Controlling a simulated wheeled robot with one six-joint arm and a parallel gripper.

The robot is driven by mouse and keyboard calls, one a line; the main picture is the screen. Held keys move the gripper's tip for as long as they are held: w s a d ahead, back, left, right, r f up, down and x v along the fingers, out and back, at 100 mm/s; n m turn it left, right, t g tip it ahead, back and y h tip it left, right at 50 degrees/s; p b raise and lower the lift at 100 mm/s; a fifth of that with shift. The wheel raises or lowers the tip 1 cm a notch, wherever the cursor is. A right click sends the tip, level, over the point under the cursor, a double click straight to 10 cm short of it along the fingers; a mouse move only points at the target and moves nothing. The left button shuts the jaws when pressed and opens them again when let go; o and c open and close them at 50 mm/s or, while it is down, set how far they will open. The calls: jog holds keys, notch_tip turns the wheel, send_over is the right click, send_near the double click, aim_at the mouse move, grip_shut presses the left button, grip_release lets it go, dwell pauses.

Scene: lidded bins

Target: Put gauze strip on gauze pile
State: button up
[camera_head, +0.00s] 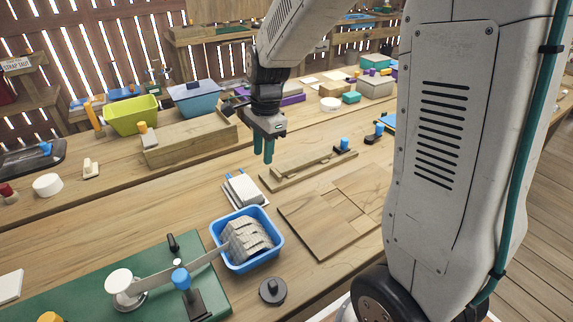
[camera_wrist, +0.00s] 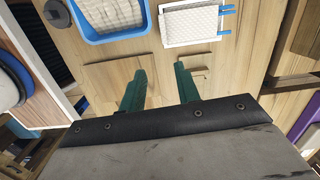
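A blue tray (camera_head: 277,239) holds a pile of pale grey folded gauze (camera_head: 248,240). The tray's edge (camera_wrist: 147,12) and the pale gauze in it (camera_wrist: 110,12) also show at the top of the wrist view. A long pale band (camera_head: 180,272) runs from a white round piece on the green mat to the tray; I cannot tell whether it is gauze. White textured pads (camera_head: 243,190) with blue-tipped sticks lie behind the tray; they show in the wrist view too (camera_wrist: 190,24). My gripper (camera_head: 263,148) hangs above the bench beyond the pads, its teal fingers (camera_wrist: 161,90) apart and empty.
A wooden board (camera_head: 335,210) and a wooden rail (camera_head: 305,170) lie right of the pads. A black knob (camera_head: 272,291) stands before the tray. Green (camera_head: 132,115) and blue (camera_head: 196,98) bins stand behind. Bare bench lies left of the pads.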

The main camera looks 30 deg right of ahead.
jog(key=s+r+n, duration=0.5)
jog(key=s+n, duration=0.3)
jog(key=s, duration=0.5)
jog(key=s+r+n+t+h, duration=0.1)
jog(key=s+r+n, duration=0.4)
jog(key=s+n, duration=0.4)
jog(key=shift+s+a+r, duration=0.4)
jog(key=shift+s+a, duration=0.05)
jog(key=shift+s, duration=1.5)
